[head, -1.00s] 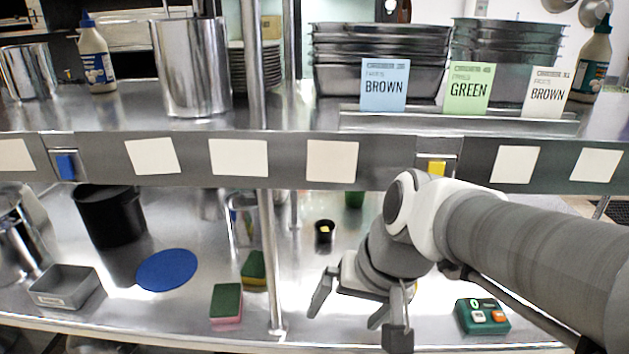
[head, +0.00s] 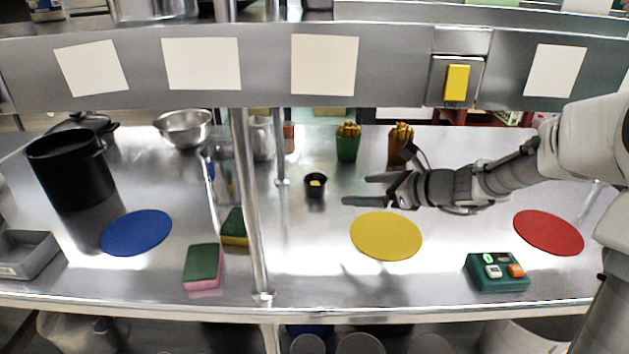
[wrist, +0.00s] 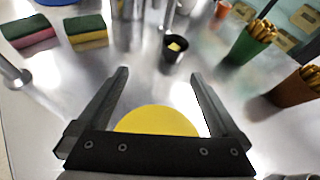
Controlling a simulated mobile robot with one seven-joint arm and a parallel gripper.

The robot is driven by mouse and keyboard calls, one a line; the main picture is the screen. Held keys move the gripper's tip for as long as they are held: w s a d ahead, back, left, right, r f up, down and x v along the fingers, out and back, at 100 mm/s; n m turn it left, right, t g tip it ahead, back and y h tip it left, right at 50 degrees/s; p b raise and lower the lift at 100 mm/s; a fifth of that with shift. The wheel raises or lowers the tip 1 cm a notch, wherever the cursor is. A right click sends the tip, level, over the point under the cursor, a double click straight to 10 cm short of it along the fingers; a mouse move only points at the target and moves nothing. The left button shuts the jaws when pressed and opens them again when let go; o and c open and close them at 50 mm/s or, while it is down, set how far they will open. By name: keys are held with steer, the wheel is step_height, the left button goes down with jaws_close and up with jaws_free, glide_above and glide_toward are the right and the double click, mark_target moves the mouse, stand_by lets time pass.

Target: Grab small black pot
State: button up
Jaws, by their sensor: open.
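A clear gap lies between the fingertips and the pot.
A thin metal post (head: 247,200) stands left of the pot. A green cup (head: 347,148) and a brown cup (head: 397,150) of fries stand behind. Sponges (head: 203,266), a large black pot (head: 70,172) and a blue disc (head: 136,232) are left. A green button box (head: 497,272) is front right.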

steer(key=w+d+m, duration=0.1)
steer(key=d, duration=0.1)
steer(key=m+t+b, duration=0.1)
steer(key=b, duration=0.2)
glide_toward(308, 180)
steer(key=shift+b+x, duration=0.6)
steer(key=shift+x, duration=2.2)
steer(key=shift+f, duration=0.1)
steer(key=shift+c, duration=0.3)
steer(key=shift+d, duration=0.1)
steer(key=c, duration=1.2)
